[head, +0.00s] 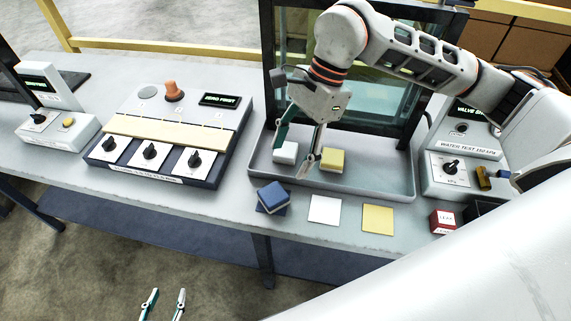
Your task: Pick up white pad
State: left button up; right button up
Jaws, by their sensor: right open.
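The white pad (286,152) is a small white block in the grey tray (370,183), near its left end. My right gripper (288,161) reaches down over the tray with its fingers apart. In the picture the white pad shows between its two fingers; I cannot tell how high the fingertips are above the tray floor. A yellow pad (333,160) sits just right of the right finger. My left gripper (168,291) is at the bottom edge, in front of the bench, open and empty.
A blue pad (272,196) lies on a blue square at the bench front. A white square (325,209) and a yellow square (377,219) lie beside it. A glass-panelled frame (291,50) stands behind the tray. Control boxes (170,130) stand left, another (460,172) right, near a red block (443,221).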

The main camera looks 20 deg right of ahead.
aim_at(286, 152)
jog(key=k, duration=0.95)
